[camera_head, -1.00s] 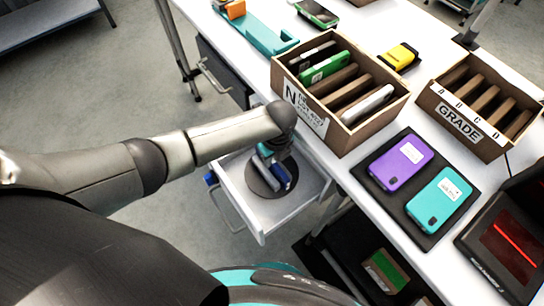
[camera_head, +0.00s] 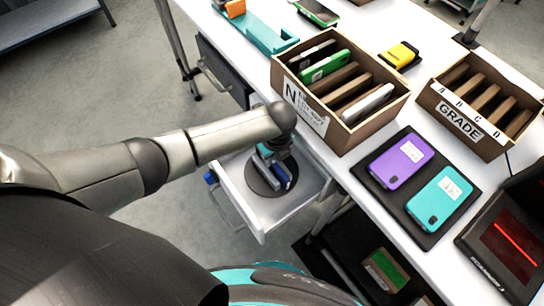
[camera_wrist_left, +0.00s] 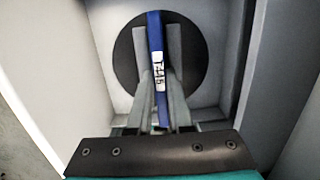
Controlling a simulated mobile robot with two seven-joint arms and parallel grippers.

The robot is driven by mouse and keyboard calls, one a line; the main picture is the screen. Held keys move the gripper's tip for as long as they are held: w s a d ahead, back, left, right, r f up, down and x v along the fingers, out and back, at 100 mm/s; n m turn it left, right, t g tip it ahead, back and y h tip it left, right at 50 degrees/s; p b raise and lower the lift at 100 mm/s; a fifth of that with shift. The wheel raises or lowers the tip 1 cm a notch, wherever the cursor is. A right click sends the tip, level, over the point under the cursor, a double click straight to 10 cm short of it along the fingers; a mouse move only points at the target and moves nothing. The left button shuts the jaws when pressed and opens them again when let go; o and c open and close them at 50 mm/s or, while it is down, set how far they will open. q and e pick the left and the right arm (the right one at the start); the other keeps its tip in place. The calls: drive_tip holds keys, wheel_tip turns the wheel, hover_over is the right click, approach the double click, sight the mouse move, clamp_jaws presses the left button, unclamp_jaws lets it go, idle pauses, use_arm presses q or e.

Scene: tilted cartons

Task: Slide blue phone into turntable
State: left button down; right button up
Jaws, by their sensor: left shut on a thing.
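The blue phone (camera_head: 286,177) stands on edge between the fingers of my left gripper (camera_head: 273,166), which is shut on it. In the left wrist view the phone (camera_wrist_left: 155,30) is a thin blue strip with a white label, and my left gripper's grey fingers (camera_wrist_left: 160,52) lie on both sides of it. The turntable (camera_head: 255,183) is a dark round disc in an open white drawer. It also shows in the wrist view (camera_wrist_left: 126,58), behind the phone. I cannot tell whether the phone touches the disc. My right gripper is not in view.
The drawer (camera_head: 239,205) has raised walls around the turntable. Right of it are a carton with slots (camera_head: 340,145), a GRADE carton (camera_head: 468,138), and a dark mat (camera_head: 407,216) with purple and teal phones. A scanner (camera_head: 500,255) stands at the right.

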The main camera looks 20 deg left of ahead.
use_arm(q)
drive_tip(key=c, duration=0.8)
unclamp_jaws()
drive_tip(key=shift+o, duration=0.2)
wheel_tip(320, 180, up, 15)
drive_tip(key=s+d+p, duration=0.1)
drive_tip(key=p, duration=0.4)
drive_tip(key=shift+d, duration=0.2)
drive_tip(key=shift+s+r, duration=0.1)
drive_tip(key=shift+r, duration=0.05)
wheel_tip(320, 180, up, 7)
drive_tip(key=p, duration=0.9)
